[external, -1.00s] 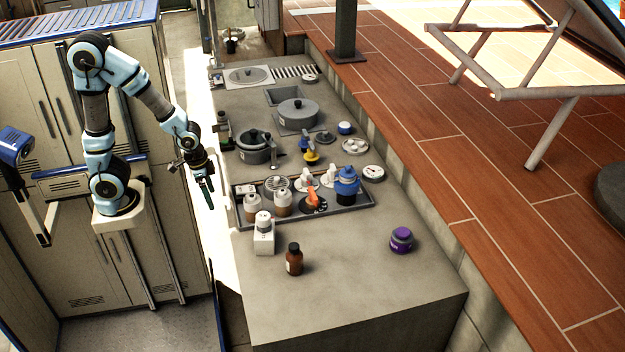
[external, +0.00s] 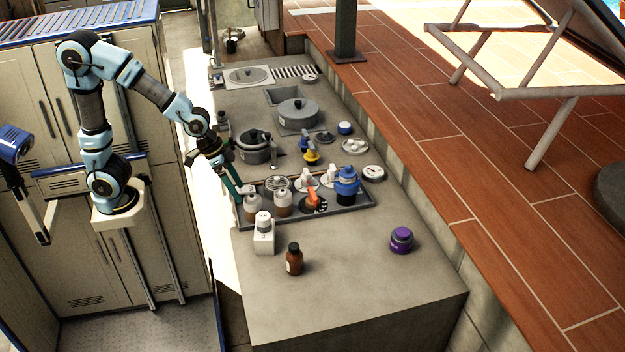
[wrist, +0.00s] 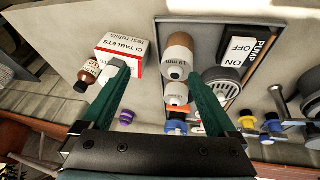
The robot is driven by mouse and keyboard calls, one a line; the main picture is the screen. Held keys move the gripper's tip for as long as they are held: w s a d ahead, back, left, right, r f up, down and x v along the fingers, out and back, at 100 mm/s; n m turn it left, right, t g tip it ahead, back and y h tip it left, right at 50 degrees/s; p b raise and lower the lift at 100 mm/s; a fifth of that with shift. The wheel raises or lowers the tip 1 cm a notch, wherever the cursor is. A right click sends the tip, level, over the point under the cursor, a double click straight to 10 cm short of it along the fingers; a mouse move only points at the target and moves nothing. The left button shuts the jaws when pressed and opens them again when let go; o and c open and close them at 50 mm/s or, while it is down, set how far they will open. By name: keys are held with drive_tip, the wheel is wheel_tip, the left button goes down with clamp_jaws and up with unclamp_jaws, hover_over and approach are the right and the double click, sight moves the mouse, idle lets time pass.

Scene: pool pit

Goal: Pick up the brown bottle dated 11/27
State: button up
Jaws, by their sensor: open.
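My gripper (external: 239,189) has green fingers and is over the left edge of the counter by the tray, behind and left of the bottle. In the wrist view my gripper (wrist: 157,75) is open, with nothing held between the fingers. The bottle lies outside the left finger.
A purple jar (external: 401,240) stands to the right. Pots (external: 298,115) are farther back. The counter's front right is clear.

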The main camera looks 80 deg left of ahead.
drive_tip(key=w+d+r+t+h+p, duration=0.1)
drive_tip(key=w+d+t, duration=0.1)
drive_tip(key=w+d, duration=0.35)
drive_tip(key=w+d+r+t+h, duration=0.1)
drive_tip(key=w+d+t, duration=0.15)
drive_tip(key=d, duration=0.65)
drive_tip(key=n+t+y+p, duration=0.1)
drive_tip(key=n+t+y, duration=0.1)
hover_over(288, 255)
drive_tip(key=a, duration=0.2)
drive_tip(key=shift+w+d, duration=0.1)
drive_tip(key=shift+w, duration=0.3)
drive_tip(key=s+d+f+n+y, duration=0.1)
drive_tip(key=s+f+y, duration=0.1)
drive_tip(key=s+d+f+t+y+p, duration=0.1)
drive_tip(key=s+f+y, duration=0.1)
drive_tip(key=s+d+f+n+t+y, duration=0.1)
drive_tip(key=s+f+y, duration=0.1)
drive_tip(key=f, duration=0.1)
drive_tip(key=shift+n, duration=0.3)
drive_tip(key=shift+f+t, duration=0.25)
drive_tip(key=shift+f, duration=0.15)
drive_tip(key=shift+w+f, duration=0.15)
drive_tip(key=p+x, duration=0.2)
drive_tip(key=x, duration=0.4)
drive_tip(key=shift+p+x, duration=1)
drive_tip(key=shift+x, duration=1.2)
drive_tip(key=shift+d, duration=0.1)
clamp_jaws()
